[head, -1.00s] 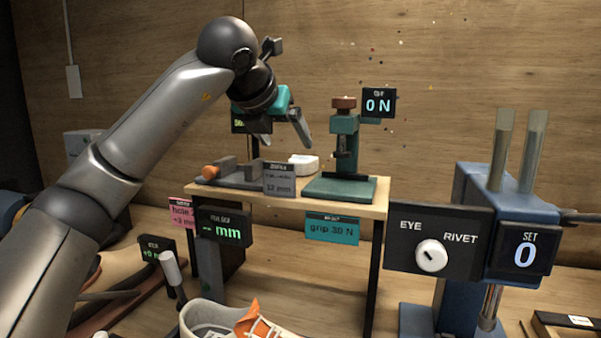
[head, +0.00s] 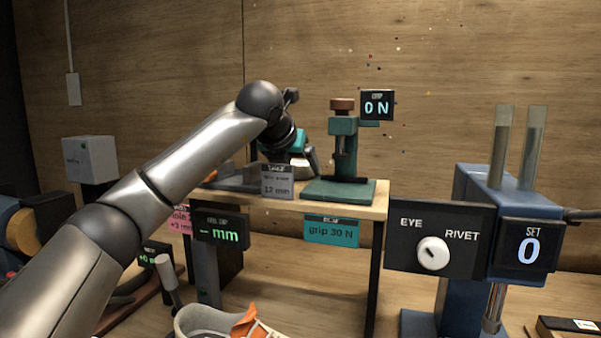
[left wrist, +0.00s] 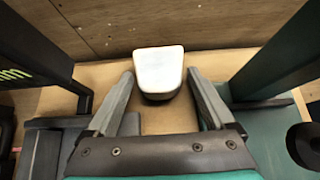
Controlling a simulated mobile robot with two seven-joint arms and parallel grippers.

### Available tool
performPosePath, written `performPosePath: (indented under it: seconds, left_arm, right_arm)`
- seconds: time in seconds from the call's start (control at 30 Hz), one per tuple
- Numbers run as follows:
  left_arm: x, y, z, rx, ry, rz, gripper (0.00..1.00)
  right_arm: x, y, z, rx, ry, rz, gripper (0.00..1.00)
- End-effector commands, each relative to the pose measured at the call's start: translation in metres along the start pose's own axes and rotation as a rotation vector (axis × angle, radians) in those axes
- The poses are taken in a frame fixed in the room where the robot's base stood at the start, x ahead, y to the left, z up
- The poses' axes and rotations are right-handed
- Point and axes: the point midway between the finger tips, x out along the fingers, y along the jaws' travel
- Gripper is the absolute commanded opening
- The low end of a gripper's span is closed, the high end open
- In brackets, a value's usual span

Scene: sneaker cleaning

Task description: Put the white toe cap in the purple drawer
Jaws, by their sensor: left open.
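The white toe cap (left wrist: 158,70) lies on the wooden shelf, just ahead of my left fingertips in the left wrist view. In the head view the toe cap (head: 296,169) is mostly hidden behind my left gripper and the grey "12 mm" sign. My left gripper (left wrist: 160,82) is open, with one finger to each side of the toe cap's near end. It also shows in the head view (head: 301,163), low over the shelf. I cannot tell whether the fingers touch the cap. My right gripper is not in view. I see no purple drawer.
A green press (head: 343,150) stands on the shelf (head: 345,208) close to the right of my left gripper. A grey fixture (head: 235,181) is to the left. The blue EYE/RIVET machine (head: 470,230) stands at the right. A sneaker (head: 205,322) sits below in front.

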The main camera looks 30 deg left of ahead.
Motion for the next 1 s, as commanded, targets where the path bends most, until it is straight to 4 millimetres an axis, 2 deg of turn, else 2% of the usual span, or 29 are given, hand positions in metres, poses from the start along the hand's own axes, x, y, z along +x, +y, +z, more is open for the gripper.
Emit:
performPosePath:
  seconds: [0.17, 0.8, 0.83, 0.87, 1.0]
  left_arm:
    - [0.0000, 0.0000, 0.0001, 0.000, 0.000, 0.000, 0.88]
    - [-0.0003, 0.0002, 0.0000, 0.000, 0.000, 0.000, 0.15]
    - [-0.0005, 0.0002, 0.0003, 0.000, -0.001, 0.000, 0.15]
    - [-0.0005, 0.0003, 0.0003, 0.000, -0.001, 0.000, 0.09]
    - [-0.0005, 0.0003, 0.0004, 0.000, -0.001, 0.000, 0.06]
  right_arm:
    - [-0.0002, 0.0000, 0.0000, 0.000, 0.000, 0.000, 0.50]
    - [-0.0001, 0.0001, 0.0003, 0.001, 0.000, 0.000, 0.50]
    - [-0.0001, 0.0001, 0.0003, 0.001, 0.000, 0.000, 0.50]
    - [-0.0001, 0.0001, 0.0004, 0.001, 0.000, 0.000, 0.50]
    - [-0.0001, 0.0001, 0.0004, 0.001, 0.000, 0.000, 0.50]
